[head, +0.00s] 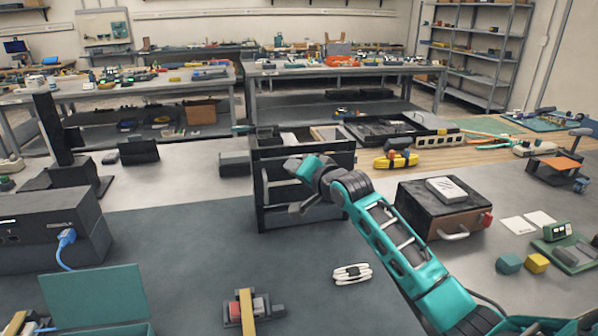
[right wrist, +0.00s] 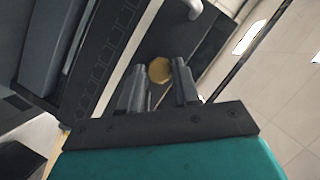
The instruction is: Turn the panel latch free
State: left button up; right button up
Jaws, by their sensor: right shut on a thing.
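The dark panel frame (head: 262,190) stands upright on the grey mat in the middle of the head view. My right gripper (head: 298,186) is at its front face, and my teal wrist partly hides the frame. In the right wrist view a round gold knob (right wrist: 159,70), which looks like the panel latch, sits between the tips of my right gripper (right wrist: 160,82). The gripper is shut on it. The latch's turn angle is hard to tell, and in the head view the latch is hidden. My left gripper is not in view.
A dark box with a blue cable (head: 66,237) stands at left. A coiled white cable (head: 352,273) and a small clamp-like fixture (head: 254,309) lie on the mat. A black-topped case (head: 440,208) stands right of the frame. The mat left of the frame is clear.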

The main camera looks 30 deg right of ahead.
jog(key=shift+n+h, duration=0.3)
dwell(0.4)
jog(key=o, duration=1.1)
jog(key=shift+c, duration=0.2)
jog(key=v, duration=1.3)
jog(key=shift+w+r, duration=0.1)
jog(key=shift+w, duration=0.05)
